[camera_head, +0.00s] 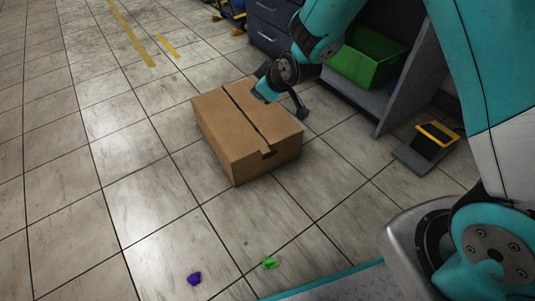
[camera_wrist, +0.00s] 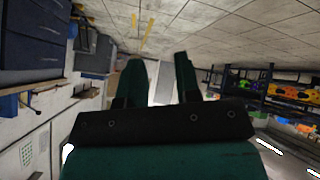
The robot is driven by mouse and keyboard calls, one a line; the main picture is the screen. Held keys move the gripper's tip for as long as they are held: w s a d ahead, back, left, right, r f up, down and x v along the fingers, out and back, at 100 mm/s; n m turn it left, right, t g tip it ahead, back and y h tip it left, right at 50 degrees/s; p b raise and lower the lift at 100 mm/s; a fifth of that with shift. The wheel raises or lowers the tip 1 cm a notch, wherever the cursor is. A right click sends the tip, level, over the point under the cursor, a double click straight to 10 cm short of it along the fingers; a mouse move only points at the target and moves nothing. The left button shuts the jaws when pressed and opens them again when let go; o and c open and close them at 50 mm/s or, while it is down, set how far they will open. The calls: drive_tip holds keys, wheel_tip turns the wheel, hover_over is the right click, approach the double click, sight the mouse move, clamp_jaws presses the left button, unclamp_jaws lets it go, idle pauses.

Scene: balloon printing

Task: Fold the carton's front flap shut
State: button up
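The brown cardboard carton (camera_head: 226,122) sits on the tiled floor near the middle of the head view. Its top panels lie about flat, with a dark seam between them. A small dark notch or tab shows at the near end of the seam. My gripper (camera_head: 261,93) is over the carton's far right part, its teal fingers close to the top; I cannot tell whether they touch it. In the wrist view my gripper (camera_wrist: 160,75) has its two fingers apart, with nothing clearly held between them. I cannot make out the carton in the wrist view.
A green bin (camera_head: 368,58) sits in a grey shelf unit to the right. A black and yellow object (camera_head: 435,138) lies beside it. The floor left of the carton is clear.

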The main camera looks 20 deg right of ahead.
drive_tip(key=w+d+f+n+t+h+b, duration=0.1)
drive_tip(key=w+d+f+n+t, duration=0.15)
drive_tip(key=f, duration=0.75)
drive_tip(key=w+d+f+n+t, duration=0.1)
drive_tip(key=d+f+n+t, duration=0.2)
drive_tip(key=f, duration=0.7)
drive_tip(key=s+d+f+n+t+y+b, duration=0.1)
drive_tip(key=s+d+f+n+t+y, duration=0.15)
drive_tip(key=s+f+n, duration=0.85)
drive_tip(key=w+a+f+m+b, duration=0.1)
drive_tip(key=w+a+b, duration=0.1)
drive_tip(key=w+b, duration=0.4)
drive_tip(key=w+a+f+m+b, duration=0.2)
drive_tip(key=w+b, duration=0.5)
drive_tip(key=b, duration=0.7)
drive_tip(key=shift+a+t+y, duration=0.35)
drive_tip(key=shift+a+t, duration=0.05)
drive_tip(key=shift+a, duration=0.25)
drive_tip(key=shift+w, duration=0.1)
